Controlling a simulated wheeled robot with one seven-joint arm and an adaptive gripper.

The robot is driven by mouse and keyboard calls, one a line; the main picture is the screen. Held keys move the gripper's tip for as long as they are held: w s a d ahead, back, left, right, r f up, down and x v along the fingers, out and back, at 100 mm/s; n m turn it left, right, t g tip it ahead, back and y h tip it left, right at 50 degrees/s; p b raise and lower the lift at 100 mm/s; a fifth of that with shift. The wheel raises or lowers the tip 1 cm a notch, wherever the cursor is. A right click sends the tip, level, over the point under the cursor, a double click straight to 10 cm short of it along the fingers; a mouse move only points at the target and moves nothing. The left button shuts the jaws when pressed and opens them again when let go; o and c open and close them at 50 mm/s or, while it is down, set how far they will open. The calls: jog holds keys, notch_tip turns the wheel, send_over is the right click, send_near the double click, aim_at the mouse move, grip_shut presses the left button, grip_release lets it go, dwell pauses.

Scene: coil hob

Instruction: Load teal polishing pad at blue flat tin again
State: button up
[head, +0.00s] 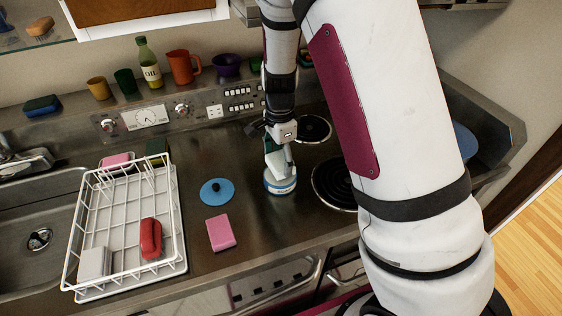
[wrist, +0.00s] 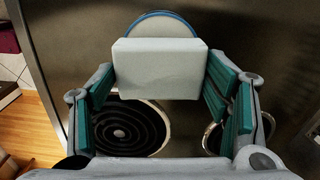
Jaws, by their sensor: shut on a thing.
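My gripper (head: 278,152) is shut on a pale block-shaped pad (wrist: 160,68), which looks off-white with a faint teal tint. In the head view the pad (head: 279,162) is tilted and sits just over a round flat tin (head: 280,188) with a blue band. In the wrist view the tin's blue rim (wrist: 165,14) shows beyond the pad, which hides part of it. I cannot tell whether the pad touches the tin. A blue disc lid (head: 217,192) with a dark knob lies on the counter left of the tin.
Coil burners (head: 334,183) are right of the tin. A pink sponge (head: 221,233) lies on the counter. A white wire rack (head: 180,225) holds a red sponge (head: 151,239) and a grey-white one (head: 94,262). Cups and a bottle (head: 149,64) stand on the back ledge.

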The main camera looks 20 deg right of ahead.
aim_at(280, 161)
jog(key=shift+r+p, duration=0.85)
jog(key=shift+r, duration=1.4)
